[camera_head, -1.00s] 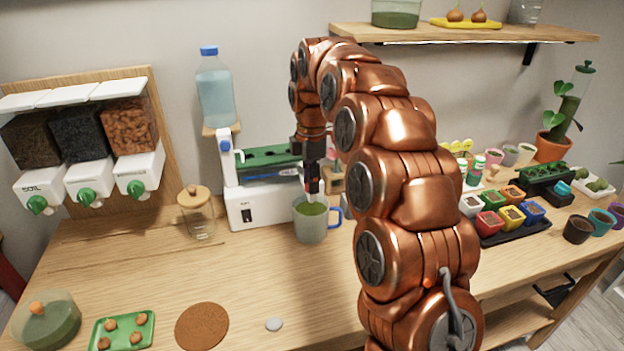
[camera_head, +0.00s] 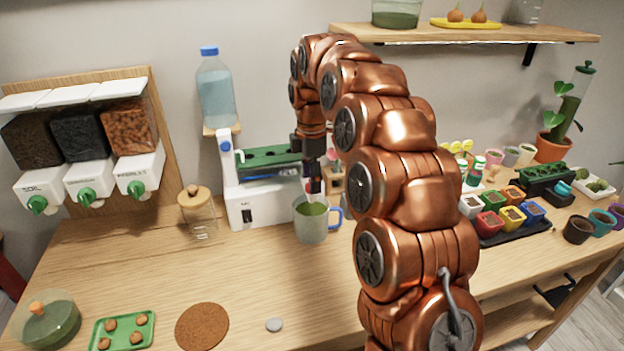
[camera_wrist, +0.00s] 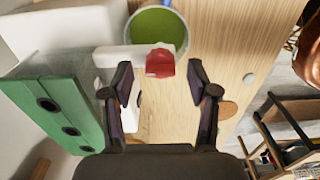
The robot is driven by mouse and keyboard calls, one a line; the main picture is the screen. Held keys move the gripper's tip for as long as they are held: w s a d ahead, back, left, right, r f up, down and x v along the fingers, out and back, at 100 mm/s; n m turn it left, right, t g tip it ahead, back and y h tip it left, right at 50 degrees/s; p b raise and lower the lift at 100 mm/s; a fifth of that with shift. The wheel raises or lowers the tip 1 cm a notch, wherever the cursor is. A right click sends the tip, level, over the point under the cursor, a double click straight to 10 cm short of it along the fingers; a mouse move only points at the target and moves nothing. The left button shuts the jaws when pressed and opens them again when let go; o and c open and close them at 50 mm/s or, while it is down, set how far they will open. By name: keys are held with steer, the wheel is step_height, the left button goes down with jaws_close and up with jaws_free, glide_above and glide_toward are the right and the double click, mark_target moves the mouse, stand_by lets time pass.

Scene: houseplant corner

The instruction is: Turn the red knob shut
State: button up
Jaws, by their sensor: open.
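The red knob (camera_wrist: 160,62) shows in the wrist view at the end of a white spout arm (camera_wrist: 115,57), just above a cup of green liquid. My gripper (camera_wrist: 160,76) is open, with one finger on each side of the knob and visible gaps between. In the head view my gripper (camera_head: 313,182) points down just above the cup (camera_head: 311,228), in front of the white dispenser unit (camera_head: 240,205). The knob cannot be made out in the head view, where my gripper and arm cover that spot.
Small colored pots (camera_head: 490,224) sit on a dark tray at right.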

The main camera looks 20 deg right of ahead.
steer(key=shift+r, duration=3.35)
steer(key=shift+s+r, duration=0.1)
steer(key=shift+s, duration=0.3)
steer(key=s+f+m, duration=0.4)
steer(key=s+m, duration=0.2)
steer(key=s, duration=0.8)
steer(key=s+f+m+g, duration=0.1)
steer(key=s+f+m, duration=0.3)
steer(key=s, duration=1)
steer(key=s+f+m, duration=0.4)
steer(key=s+m, duration=0.4)
steer(key=s, duration=0.6)
steer(key=shift+g, duration=0.4)
steer(key=shift+d, duration=0.1)
steer(key=shift+c, duration=0.3)
